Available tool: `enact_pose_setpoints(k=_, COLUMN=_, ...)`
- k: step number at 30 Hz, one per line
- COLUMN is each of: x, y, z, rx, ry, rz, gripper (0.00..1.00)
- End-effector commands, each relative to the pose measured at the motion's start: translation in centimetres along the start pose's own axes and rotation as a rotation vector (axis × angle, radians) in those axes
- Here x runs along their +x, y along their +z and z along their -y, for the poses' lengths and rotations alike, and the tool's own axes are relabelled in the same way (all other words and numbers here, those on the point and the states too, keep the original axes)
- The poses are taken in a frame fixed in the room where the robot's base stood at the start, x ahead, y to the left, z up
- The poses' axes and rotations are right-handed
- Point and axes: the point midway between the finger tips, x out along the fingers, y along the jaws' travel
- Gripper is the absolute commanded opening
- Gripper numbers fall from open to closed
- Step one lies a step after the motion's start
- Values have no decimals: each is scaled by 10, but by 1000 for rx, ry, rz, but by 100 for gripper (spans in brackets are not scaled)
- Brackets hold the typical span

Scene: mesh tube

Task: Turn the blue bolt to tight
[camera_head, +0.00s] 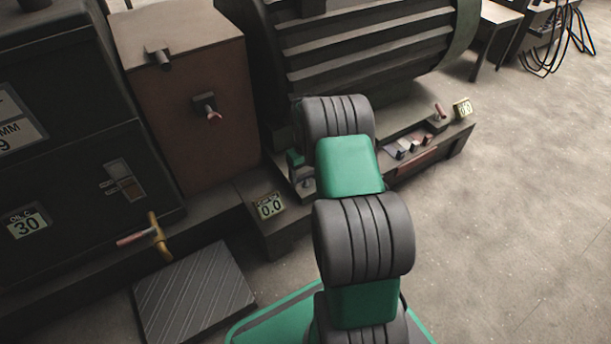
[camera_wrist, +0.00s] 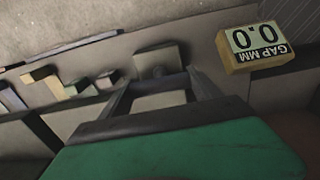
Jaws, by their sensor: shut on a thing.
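My gripper (camera_wrist: 158,80) points down at the machine base, with its two fingers on either side of a dull grey block-shaped part (camera_wrist: 160,100). It is shut on that part. No blue shows on it, so I cannot tell whether it is the blue bolt. A larger square block (camera_wrist: 158,58) stands just beyond the fingertips. In the head view my arm hides most of this place. The gap display (camera_head: 269,206) reads 0.0; it also shows upside down in the wrist view (camera_wrist: 257,46).
A large ribbed motor (camera_head: 365,45) stands behind my arm. A red-brown cabinet (camera_head: 185,100) and a dark cabinet with a display reading 30 (camera_head: 27,223) are at left. A yellow valve handle (camera_head: 160,237) sticks out above a ridged plate (camera_head: 195,293). The floor at right is clear.

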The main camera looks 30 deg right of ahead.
Motion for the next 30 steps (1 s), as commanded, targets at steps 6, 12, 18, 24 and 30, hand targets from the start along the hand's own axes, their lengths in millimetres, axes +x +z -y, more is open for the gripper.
enact_pose_setpoints(k=6, x=0, y=0, z=0, rx=0, ry=0, rz=0, gripper=32)
enact_pose_setpoints(k=12, x=-1, y=0, z=0, rx=17, ry=0, rz=0, gripper=32)
enact_pose_setpoints(k=18, x=-2, y=0, z=0, rx=87, ry=0, rz=1, gripper=32)
enact_pose_setpoints(k=24, x=-4, y=0, z=0, rx=224, ry=0, rz=1, gripper=32)
enact_pose_setpoints(k=30, x=-4, y=0, z=0, rx=408, ry=0, rz=1, gripper=32)
